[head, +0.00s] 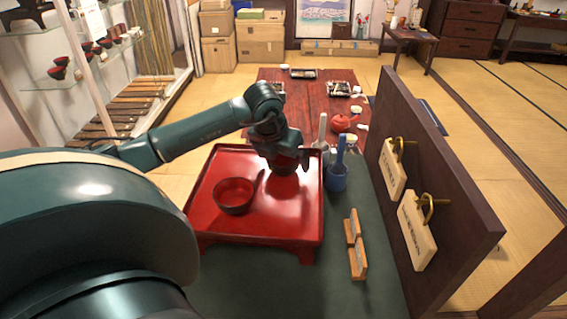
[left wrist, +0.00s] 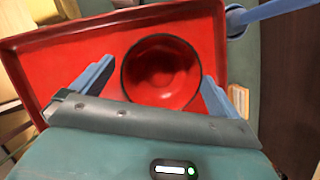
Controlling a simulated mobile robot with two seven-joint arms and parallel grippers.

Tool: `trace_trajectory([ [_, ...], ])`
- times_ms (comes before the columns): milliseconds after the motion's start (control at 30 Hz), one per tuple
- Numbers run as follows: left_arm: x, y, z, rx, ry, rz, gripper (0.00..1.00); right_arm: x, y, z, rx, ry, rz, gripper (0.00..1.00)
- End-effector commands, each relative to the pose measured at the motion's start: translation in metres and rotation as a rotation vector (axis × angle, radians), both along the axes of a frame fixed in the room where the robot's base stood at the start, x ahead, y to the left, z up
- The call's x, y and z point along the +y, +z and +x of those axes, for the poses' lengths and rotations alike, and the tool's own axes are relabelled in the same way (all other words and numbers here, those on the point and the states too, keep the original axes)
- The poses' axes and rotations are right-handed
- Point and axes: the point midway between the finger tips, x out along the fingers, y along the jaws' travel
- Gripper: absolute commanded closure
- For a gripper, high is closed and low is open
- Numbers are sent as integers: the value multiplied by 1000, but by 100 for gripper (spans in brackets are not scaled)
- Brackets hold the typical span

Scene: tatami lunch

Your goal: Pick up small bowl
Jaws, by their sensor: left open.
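A small red bowl (head: 284,168) with a dark rim sits on the red tray (head: 290,221), directly below my left gripper (head: 288,160), which partly hides it in the head view. In the left wrist view, the bowl (left wrist: 161,72) shows whole and empty. My left gripper's blue fingers (left wrist: 158,76) are open, one on each side of the bowl's near part. I cannot tell whether they touch it. A larger-looking red bowl (head: 234,195) stands to the left on the tray, with a dark utensil (head: 259,184) beside it. My right gripper is not in view.
A blue cup (head: 337,179) with utensils stands beyond the tray's right edge. A wooden stand (head: 355,245) is nearer me. A dark panel with wooden tags (head: 416,232) bounds the right side. The tray's front right is clear.

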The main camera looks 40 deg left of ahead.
Motion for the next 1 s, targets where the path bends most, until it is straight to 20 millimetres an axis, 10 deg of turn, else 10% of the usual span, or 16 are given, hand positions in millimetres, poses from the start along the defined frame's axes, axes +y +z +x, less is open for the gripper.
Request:
trace_trajectory([
  [367, 1, -14, 7, -3, -1, 0, 0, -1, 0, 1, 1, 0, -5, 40],
  [1000, 1, -13, 7, -4, 0, 0, 47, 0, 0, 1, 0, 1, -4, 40],
])
